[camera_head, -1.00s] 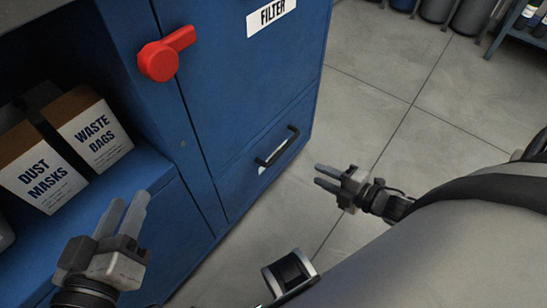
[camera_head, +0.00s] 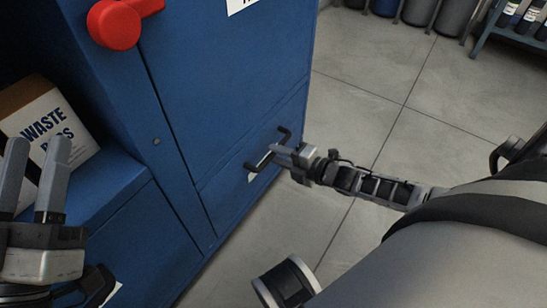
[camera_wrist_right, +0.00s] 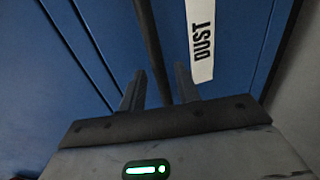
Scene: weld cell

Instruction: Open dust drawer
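The dust drawer (camera_head: 224,199) is the low blue front on the cabinet in the head view, flush with the cabinet face. Its black bar handle (camera_head: 256,165) is partly hidden by my right gripper (camera_head: 281,151). In the right wrist view the handle bar (camera_wrist_right: 150,45) runs between the two parted fingers of my right gripper (camera_wrist_right: 158,82), with gaps on both sides. A white "DUST" label (camera_wrist_right: 201,40) is beside it. My left gripper (camera_head: 37,165) is open and empty at the left edge of the head view, in front of the shelf.
A red rotary handle (camera_head: 116,24) is on the cabinet (camera_head: 225,80) above. A "Waste Bags" box (camera_head: 75,150) sits on the left shelf. Grey floor (camera_head: 350,120) is clear in front of the drawer. Bins (camera_head: 419,10) and a rack (camera_head: 510,35) stand at the back right.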

